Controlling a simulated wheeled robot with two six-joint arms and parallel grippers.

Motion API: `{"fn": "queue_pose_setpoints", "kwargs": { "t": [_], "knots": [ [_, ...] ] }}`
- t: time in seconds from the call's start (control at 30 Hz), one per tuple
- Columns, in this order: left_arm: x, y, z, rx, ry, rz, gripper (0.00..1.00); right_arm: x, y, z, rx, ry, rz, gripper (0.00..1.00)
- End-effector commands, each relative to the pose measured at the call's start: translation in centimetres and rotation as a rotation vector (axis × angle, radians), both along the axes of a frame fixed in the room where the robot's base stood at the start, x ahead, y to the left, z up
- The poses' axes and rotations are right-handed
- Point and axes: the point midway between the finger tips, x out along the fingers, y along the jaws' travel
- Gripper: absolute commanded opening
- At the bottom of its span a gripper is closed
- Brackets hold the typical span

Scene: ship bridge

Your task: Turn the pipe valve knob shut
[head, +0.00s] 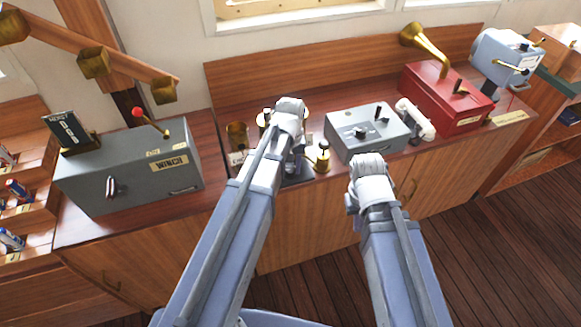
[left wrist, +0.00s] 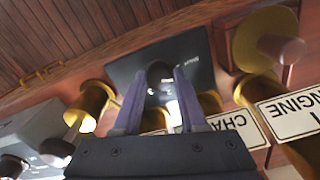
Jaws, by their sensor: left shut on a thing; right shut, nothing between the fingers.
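My left gripper (left wrist: 160,84) is shut on a small dark rounded knob (left wrist: 159,70) in the left wrist view. The knob sits in front of a black plate (left wrist: 195,58) with small white markings; I take it for the pipe valve knob. In the head view my left arm reaches over the counter, and its wrist (head: 290,112) hides the knob and the fingertips. A dark base (head: 296,180) shows just below the wrist. My right gripper (head: 368,167) is shut and empty at the counter's front edge, below the grey box; its fingers are mostly hidden.
Brass fittings (head: 236,135) (head: 322,157) stand close around my left wrist. A grey box (head: 366,131) with a dial and lever is to the right, then a red box (head: 446,98) with a brass horn. A grey winch box (head: 130,165) stands left.

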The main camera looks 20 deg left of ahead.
Motion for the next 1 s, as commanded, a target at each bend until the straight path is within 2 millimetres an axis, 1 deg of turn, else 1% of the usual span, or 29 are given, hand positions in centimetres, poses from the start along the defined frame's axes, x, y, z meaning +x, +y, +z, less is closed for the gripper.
{"fn": "queue_pose_setpoints", "kwargs": {
  "t": [0.2, 0.43, 0.63, 1.0],
  "knots": [
    [0.00, 0.00, -0.01, 0.000, 0.000, 0.146, 0.00, 0.00, 0.00, -0.01, 0.000, 0.000, 0.000, 0.00],
    [0.00, 0.00, -0.01, 0.000, 0.000, 0.245, 0.00, 0.00, 0.00, -0.01, 0.000, 0.000, 0.000, 0.00],
    [0.00, 0.00, -0.01, 0.000, 0.000, 0.286, 0.00, 0.00, 0.00, -0.01, 0.000, 0.000, 0.000, 0.00],
    [0.00, 0.00, -0.01, 0.000, 0.000, 0.296, 0.00, 0.00, 0.00, -0.01, 0.000, 0.000, 0.000, 0.00]
  ]
}}
